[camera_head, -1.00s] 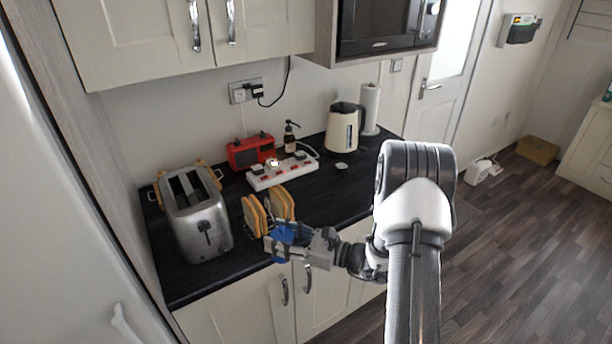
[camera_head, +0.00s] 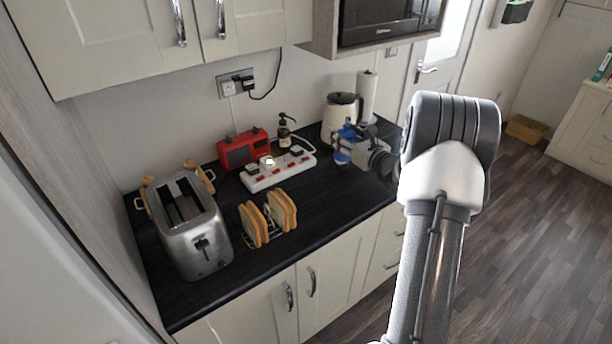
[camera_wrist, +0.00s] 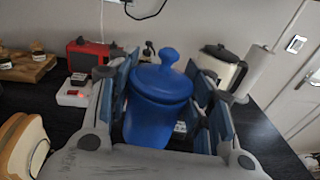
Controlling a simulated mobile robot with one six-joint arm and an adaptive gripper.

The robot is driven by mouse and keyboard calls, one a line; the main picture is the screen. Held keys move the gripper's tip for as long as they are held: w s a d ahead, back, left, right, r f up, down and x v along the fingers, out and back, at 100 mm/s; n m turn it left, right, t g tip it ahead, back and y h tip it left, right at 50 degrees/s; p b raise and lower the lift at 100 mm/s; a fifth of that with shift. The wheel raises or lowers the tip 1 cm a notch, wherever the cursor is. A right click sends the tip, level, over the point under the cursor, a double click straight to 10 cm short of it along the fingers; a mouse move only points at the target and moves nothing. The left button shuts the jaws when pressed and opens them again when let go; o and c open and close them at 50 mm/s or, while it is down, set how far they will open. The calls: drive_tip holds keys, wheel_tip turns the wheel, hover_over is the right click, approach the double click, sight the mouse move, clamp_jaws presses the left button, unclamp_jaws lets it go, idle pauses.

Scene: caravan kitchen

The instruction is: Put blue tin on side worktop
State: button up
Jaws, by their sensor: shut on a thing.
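The blue tin (camera_wrist: 155,110), with a knobbed lid, is held upright between the fingers of my gripper (camera_wrist: 160,118) in the wrist view. In the head view the blue tin (camera_head: 343,144) shows at the end of my gripper (camera_head: 347,146), in front of the kettle. My gripper is shut on the tin. The dark worktop (camera_head: 320,209) lies below. I cannot tell whether the tin's base touches it, since the gripper hides the lower part.
A kettle (camera_head: 336,110) and paper roll (camera_head: 367,96) stand behind the tin. A white power strip (camera_head: 279,172), pump bottle (camera_head: 284,134) and red radio (camera_head: 243,149) are to its left. A toast rack (camera_head: 267,218) and toaster (camera_head: 190,226) stand nearer. The front right worktop is clear.

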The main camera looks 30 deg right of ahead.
wheel_tip(320, 180, down, 20)
drive_tip(key=b, duration=0.4)
drive_tip(key=shift+r, duration=0.1)
drive_tip(key=o, duration=1.4)
drive_tip(key=shift+c, duration=0.2)
